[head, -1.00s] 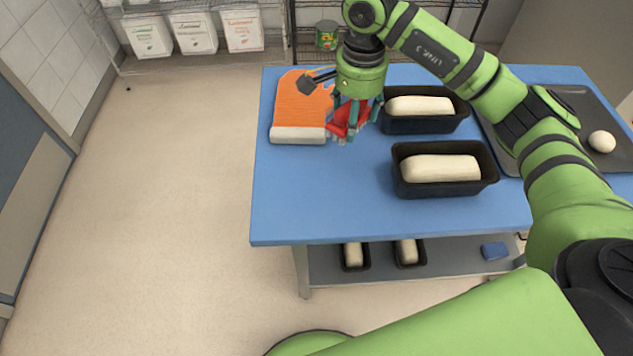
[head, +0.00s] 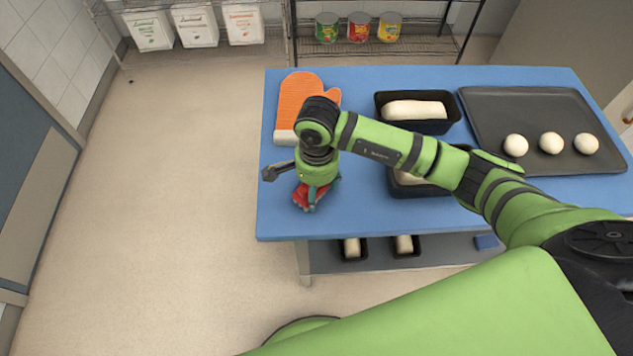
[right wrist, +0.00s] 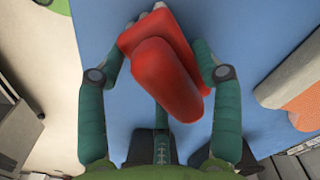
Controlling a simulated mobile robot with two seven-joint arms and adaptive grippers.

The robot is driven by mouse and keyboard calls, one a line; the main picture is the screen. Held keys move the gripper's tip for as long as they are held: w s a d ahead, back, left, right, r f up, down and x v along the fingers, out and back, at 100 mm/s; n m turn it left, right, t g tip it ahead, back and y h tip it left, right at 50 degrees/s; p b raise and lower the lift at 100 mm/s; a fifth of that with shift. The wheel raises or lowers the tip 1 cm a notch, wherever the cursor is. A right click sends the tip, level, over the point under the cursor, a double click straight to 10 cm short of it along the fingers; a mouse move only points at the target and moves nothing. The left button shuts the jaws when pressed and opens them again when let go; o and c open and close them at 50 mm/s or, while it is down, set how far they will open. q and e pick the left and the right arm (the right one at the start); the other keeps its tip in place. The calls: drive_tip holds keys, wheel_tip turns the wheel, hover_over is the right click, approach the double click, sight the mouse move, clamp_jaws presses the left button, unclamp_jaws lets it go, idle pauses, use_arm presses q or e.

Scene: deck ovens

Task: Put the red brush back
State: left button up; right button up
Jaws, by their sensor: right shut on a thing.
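My right gripper (head: 308,200) is over the near left part of the blue table (head: 340,225). It is shut on the red brush (head: 303,198), which partly hides under the gripper in the head view. In the right wrist view the red brush (right wrist: 165,75) lies between the two teal fingers (right wrist: 158,60), with its rounded red part toward the camera. The blue table top shows behind it. I cannot tell whether the brush touches the table. My left gripper is in neither view.
An orange oven mitt (head: 299,95) lies at the table's far left. Two dark loaf pans with dough, one (head: 440,125) behind the other, stand mid-table; my arm partly covers the nearer. A dark tray (head: 520,105) with three dough balls is at right. Bare table surrounds the gripper.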

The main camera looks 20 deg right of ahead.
drive_tip(key=shift+f, duration=0.1)
drive_tip(key=shift+f+b, duration=0.25)
drive_tip(key=shift+b, duration=0.1)
drive_tip(key=o, duration=1)
drive_tip(key=shift+r, duration=0.1)
